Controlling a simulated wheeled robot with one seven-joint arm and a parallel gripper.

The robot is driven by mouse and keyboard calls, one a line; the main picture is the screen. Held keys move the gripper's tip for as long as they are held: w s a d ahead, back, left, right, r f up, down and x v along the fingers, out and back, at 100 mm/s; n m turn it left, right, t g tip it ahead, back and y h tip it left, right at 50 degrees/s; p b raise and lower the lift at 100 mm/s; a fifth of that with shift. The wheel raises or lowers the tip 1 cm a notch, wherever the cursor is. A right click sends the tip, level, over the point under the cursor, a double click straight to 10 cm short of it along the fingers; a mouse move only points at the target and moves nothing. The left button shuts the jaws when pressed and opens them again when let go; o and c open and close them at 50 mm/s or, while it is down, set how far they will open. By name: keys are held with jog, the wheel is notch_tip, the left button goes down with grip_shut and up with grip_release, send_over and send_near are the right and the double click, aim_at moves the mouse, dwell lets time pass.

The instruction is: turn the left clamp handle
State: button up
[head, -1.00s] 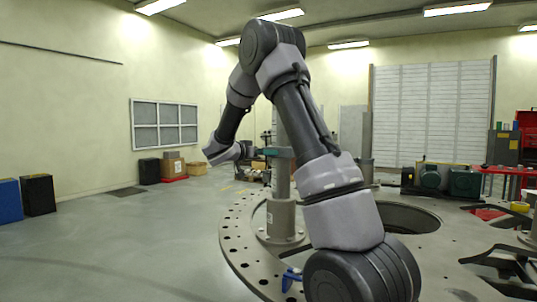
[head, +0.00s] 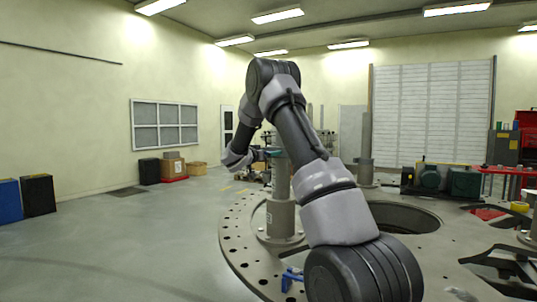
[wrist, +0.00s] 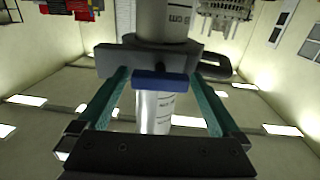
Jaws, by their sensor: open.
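A grey upright post (head: 278,185) stands on the round plate (head: 237,245), left of my arm. In the wrist view, the post (wrist: 154,110) carries scale marks and a dark grey clamp collar (wrist: 118,60) with a loop at its right. A blue bar (wrist: 163,81), apparently the clamp handle, sits across the front of the collar. My gripper (wrist: 160,76) is open, its teal fingers on either side of the blue bar, with gaps visible. In the head view my gripper (head: 277,153) is at the post's upper part; the handle is hidden there.
A blue fitting (head: 291,278) is at the plate's near edge. Another post (head: 366,145) stands farther back, beyond a large round opening (head: 405,217). Boxes (head: 173,167) stand by the left wall. The floor left of the plate is clear.

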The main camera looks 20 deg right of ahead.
jog(key=shift+d, duration=0.1)
jog(key=c, duration=1.2)
jog(key=shift+c, duration=0.2)
jog(key=shift+n, duration=0.3)
jog(key=n, duration=0.3)
jog(key=shift+w+n, duration=0.15)
jog(key=shift+n, duration=0.15)
jog(key=n, duration=0.5)
jog(key=shift+w+a+f+n, duration=0.1)
jog(key=shift+a+n, duration=0.1)
jog(key=shift+n, duration=0.1)
jog(key=n, duration=0.4)
jog(key=shift+f, duration=0.1)
jog(key=shift+f+n, duration=0.1)
jog(key=shift+n, duration=1.9)
